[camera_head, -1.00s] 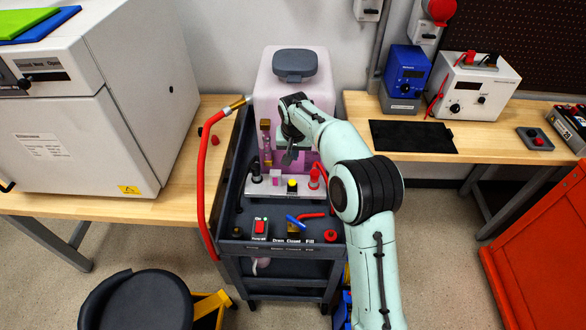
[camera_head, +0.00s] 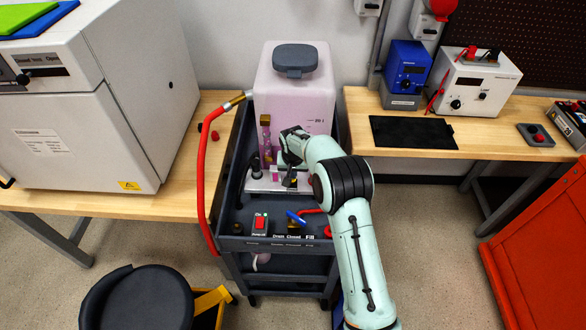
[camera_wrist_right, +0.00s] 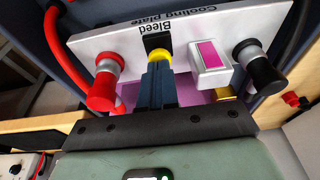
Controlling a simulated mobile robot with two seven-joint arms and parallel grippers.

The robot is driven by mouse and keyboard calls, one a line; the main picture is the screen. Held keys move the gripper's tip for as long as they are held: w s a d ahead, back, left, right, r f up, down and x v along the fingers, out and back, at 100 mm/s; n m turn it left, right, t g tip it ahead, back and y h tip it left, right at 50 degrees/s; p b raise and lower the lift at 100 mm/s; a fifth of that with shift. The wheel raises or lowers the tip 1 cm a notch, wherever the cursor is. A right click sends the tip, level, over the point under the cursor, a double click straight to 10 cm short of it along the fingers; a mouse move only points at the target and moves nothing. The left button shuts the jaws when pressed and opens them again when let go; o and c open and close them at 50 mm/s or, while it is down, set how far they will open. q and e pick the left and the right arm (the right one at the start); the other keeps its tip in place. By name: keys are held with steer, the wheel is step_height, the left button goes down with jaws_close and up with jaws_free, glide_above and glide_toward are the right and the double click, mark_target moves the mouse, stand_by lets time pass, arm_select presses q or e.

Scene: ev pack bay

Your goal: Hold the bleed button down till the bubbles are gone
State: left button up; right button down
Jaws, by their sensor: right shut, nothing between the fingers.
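The cooling plate (camera_wrist_right: 185,30) carries the yellow bleed button (camera_wrist_right: 158,52), beneath the "Bleed" label in the right wrist view. My right gripper (camera_wrist_right: 158,72) is shut and empty, its fingertips at the button and covering part of it. I cannot tell whether they touch it or how far it is pressed. In the head view my right gripper (camera_head: 289,180) hides most of the button. The brass-topped sight tube (camera_head: 265,140) stands against the white tank (camera_head: 290,95) and holds purple liquid with pale specks that look like bubbles. My left gripper is out of view.
A red connector (camera_wrist_right: 103,85) and a black connector (camera_wrist_right: 258,68) flank the button, with a white block with a pink window (camera_wrist_right: 210,55) between button and black connector. A red hose (camera_head: 205,170) hangs on the cart's left. A red switch (camera_head: 260,221) and blue-handled valve (camera_head: 295,217) sit in front.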

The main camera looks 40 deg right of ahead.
steer(key=shift+s+b+x, duration=0.2)
steer(key=shift+b+x, duration=0.2)
steer(key=shift+x, duration=0.65)
steer(key=shift+s+a, duration=0.15)
steer(key=shift+a, duration=0.05)
steer(key=shift+f, duration=0.3)
stand_by(0.7)
